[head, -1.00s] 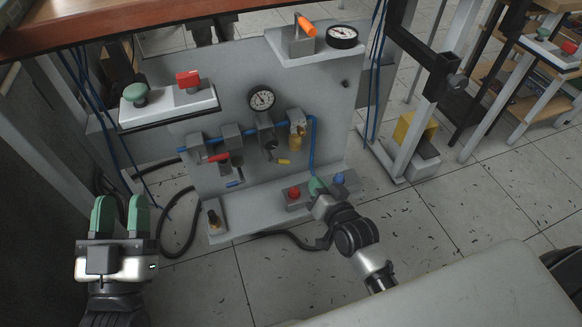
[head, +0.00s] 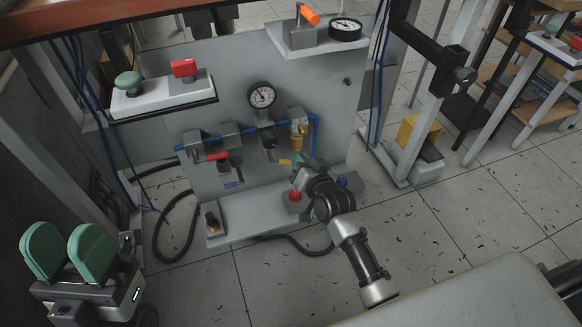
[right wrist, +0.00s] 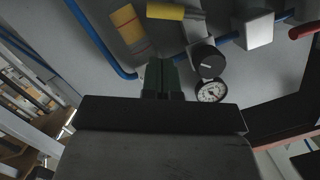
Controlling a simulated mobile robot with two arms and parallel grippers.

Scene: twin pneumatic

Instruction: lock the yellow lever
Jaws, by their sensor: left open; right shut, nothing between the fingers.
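The yellow lever (head: 285,162) is a short handle low on the grey panel, below the blue pipe. It also shows at the top of the right wrist view (right wrist: 166,11). My right gripper (head: 301,159) is shut and empty beside the lever, just to its right in the head view. Its green fingertips (right wrist: 159,65) appear apart from the lever in the right wrist view, though the depth gap is unclear. My left gripper (head: 68,250) is open and empty at the lower left, far from the panel.
A brass-yellow fitting (head: 298,136) and a black knob (right wrist: 208,60) are close to the lever. A red lever (head: 217,156) is further left. A red button (head: 295,196) and a blue button (head: 343,181) sit on the lower ledge. A gauge (head: 262,95) is above.

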